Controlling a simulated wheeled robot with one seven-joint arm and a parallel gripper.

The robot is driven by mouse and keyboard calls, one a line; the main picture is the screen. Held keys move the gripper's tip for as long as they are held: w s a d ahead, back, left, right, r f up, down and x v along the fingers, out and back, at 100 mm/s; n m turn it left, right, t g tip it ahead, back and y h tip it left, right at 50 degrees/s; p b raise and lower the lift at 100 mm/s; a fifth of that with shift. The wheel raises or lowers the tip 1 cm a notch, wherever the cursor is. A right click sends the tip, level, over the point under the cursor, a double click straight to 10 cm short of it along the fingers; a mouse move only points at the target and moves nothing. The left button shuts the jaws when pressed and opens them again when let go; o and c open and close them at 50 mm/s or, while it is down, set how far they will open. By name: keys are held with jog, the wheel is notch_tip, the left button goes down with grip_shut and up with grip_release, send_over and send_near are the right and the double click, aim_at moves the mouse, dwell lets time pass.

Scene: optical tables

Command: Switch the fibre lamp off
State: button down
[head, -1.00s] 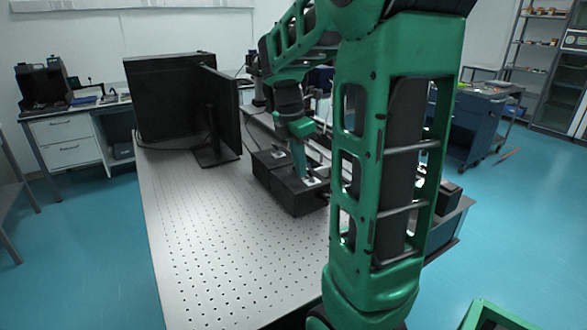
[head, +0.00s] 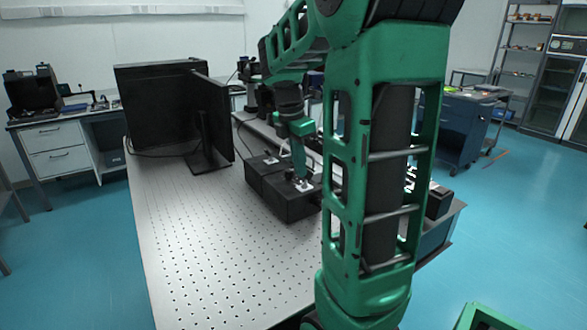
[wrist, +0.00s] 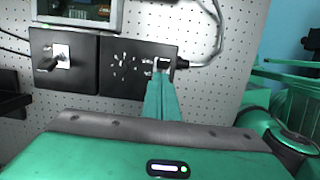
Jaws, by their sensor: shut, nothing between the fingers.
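Two black boxes stand side by side on the perforated table. The box at the right in the wrist view (wrist: 118,80) has scattered white marks on top and a small switch in a pale plate (wrist: 163,62). It is the nearer box in the head view (head: 280,204). The other box (wrist: 85,71) has a dark lever on a silver plate (wrist: 62,52). I cannot tell for sure which box is the fibre lamp. My gripper (wrist: 161,75) is shut and empty, its fingertips at the small switch. Contact and the switch's position are unclear.
A grey cable (wrist: 216,40) curves from the right box. A monitor (head: 209,120) stands behind and left of the boxes. The perforated table (head: 190,240) is bare at the front left. A framed panel (wrist: 85,10) lies beyond the boxes in the wrist view.

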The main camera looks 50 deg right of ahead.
jog(key=shift+r, duration=0.75)
jog(key=shift+a, duration=0.1)
jog(key=shift+w+a+r, duration=0.1)
jog(key=shift+a+r, duration=0.1)
jog(key=shift+a, duration=0.1)
jog(key=s+d+r, duration=0.1)
jog(key=d+r, duration=0.3)
jog(key=r, duration=0.4)
jog(key=shift+d, duration=0.4)
